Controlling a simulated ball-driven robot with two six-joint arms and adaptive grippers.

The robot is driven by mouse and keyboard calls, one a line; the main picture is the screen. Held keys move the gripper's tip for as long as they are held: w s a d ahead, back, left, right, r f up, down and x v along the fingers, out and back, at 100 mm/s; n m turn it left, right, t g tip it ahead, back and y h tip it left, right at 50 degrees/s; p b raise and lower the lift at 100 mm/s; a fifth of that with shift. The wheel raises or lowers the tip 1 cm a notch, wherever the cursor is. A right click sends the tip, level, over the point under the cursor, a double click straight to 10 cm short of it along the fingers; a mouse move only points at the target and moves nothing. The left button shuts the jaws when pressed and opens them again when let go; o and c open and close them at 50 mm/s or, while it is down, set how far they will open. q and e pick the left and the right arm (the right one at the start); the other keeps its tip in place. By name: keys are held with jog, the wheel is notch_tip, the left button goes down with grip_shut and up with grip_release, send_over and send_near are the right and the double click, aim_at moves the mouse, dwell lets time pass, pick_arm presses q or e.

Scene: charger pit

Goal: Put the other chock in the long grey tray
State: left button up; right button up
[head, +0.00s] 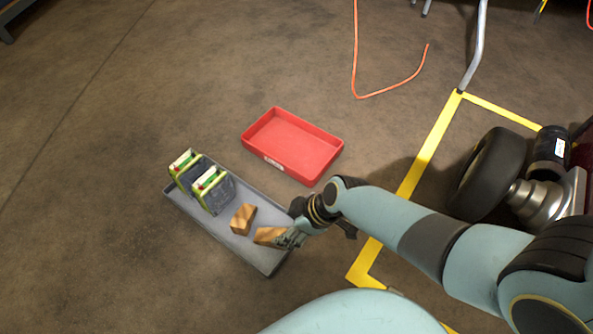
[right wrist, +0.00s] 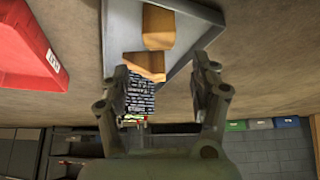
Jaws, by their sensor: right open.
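The long grey tray (head: 208,228) lies on the floor left of my right arm. Two wooden chocks are in its near right half: one chock (head: 243,219) nearer the middle, the other chock (head: 268,236) nearer the right end. My right gripper (head: 290,239) is at the tray's right end, beside the second chock and partly overlapping it in the picture. In the right wrist view the jaws (right wrist: 160,75) are apart, with both chocks (right wrist: 158,27) (right wrist: 143,66) showing beyond them on the tray (right wrist: 120,25). No chock is visibly gripped. My left gripper is not in view.
Two green-and-yellow boxes with dark sides (head: 213,191) stand in the tray's far left half. An empty red tray (head: 293,147) lies behind it. A wheel (head: 488,174) and metal parts are at the right, past a yellow floor line (head: 431,143). The floor at left is clear.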

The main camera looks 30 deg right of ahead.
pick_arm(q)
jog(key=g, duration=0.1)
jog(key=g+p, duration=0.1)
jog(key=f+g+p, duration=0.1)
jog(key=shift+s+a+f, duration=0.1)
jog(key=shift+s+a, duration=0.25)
pick_arm(e)
jog(key=v, duration=0.3)
jog(key=shift+r, duration=0.15)
jog(key=shift+s, duration=0.1)
jog(key=s+d+r+m+t+h, duration=0.3)
jog(key=s+d+r+m, duration=0.1)
jog(key=s+d+r, duration=0.4)
jog(key=s+r+m+t, duration=0.2)
jog(key=s+r+m, duration=0.1)
jog(key=r, duration=1.1)
jog(key=shift+s+d+r+m+t+h, duration=0.2)
jog(key=shift+s+r+m+t+h, duration=0.15)
jog(key=shift+s, duration=0.25)
